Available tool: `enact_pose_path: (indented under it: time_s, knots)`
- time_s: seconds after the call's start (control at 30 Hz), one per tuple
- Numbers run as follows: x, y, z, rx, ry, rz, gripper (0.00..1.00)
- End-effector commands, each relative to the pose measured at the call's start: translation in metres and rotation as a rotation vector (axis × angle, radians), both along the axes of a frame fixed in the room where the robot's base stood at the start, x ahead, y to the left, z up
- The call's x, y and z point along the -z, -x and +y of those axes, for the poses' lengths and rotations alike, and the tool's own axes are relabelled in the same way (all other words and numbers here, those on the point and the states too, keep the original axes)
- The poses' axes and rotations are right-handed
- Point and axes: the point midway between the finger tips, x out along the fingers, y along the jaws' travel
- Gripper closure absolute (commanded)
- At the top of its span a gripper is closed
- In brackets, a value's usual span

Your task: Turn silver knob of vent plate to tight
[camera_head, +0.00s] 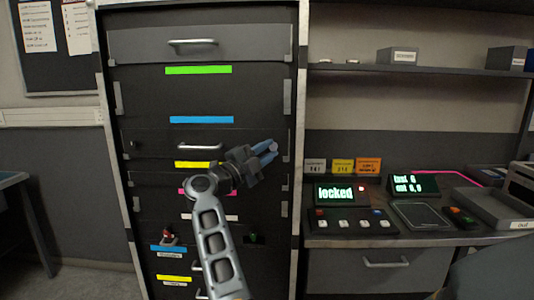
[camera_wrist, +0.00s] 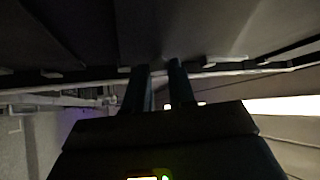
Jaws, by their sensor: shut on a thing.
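My gripper (camera_head: 270,152) is at the right side of the dark cabinet front, with its two blue fingers pointing right and slightly up. A small pale round piece (camera_head: 273,146) shows at the fingertips and looks like the silver knob; most of it is hidden. The fingers are shut on it. In the wrist view the two dark fingers (camera_wrist: 158,68) reach up to a dark panel edge, and the knob cannot be made out. The vent plate cannot be told apart from the other dark panels, and the knob's turn is not readable.
The cabinet (camera_head: 120,92) has handles, coloured strips and pale side clips. A red knob (camera_head: 168,236) and a green one (camera_head: 252,237) sit lower down. At right, a desk carries a "locked" display (camera_head: 336,193), buttons and a grey tray (camera_head: 492,209).

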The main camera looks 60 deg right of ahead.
Motion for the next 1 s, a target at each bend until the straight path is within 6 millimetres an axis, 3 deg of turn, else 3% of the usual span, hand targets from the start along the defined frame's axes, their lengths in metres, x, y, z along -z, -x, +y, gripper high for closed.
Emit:
enact_pose_path:
  time_s: [0.3, 0.83, 0.87, 1.0]
  knots:
    - [-0.0013, 0.0004, -0.0003, 0.003, -0.047, -0.111, 1.00]
    - [-0.0016, 0.0011, -0.0007, 0.004, -0.055, -0.132, 1.00]
    - [-0.0016, 0.0011, -0.0008, 0.004, -0.055, -0.132, 0.75]
    - [-0.0018, 0.0008, -0.0006, 0.003, -0.054, -0.131, 0.61]
